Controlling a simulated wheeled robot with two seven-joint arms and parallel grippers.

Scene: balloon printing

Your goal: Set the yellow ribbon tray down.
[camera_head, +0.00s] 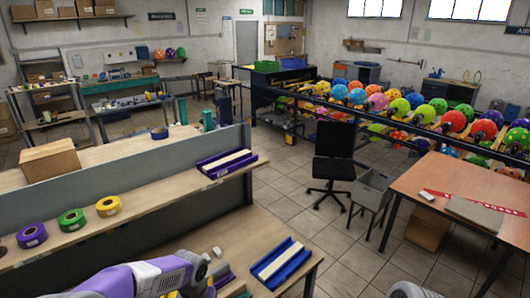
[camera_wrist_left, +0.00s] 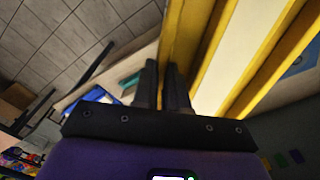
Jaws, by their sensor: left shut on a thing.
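The yellow ribbon tray (camera_wrist_left: 247,50) fills the upper right of the left wrist view, with yellow walls and a cream strip along its middle. My left gripper (camera_wrist_left: 163,70) is shut on the yellow wall at the tray's near side. The tray runs out of the top of that view, so its far end is hidden. In the head view my purple and white left arm comes in at the bottom; its fingertips and the yellow tray do not show there. My right gripper is not in view.
A purple tray (camera_head: 226,164) sits on the shelf, with purple, green (camera_head: 72,220) and yellow (camera_head: 108,206) tape rolls to its left. A blue tray (camera_head: 283,267) lies on the lower tabletop, also in the left wrist view (camera_wrist_left: 88,101). A cardboard box (camera_head: 50,160) stands behind.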

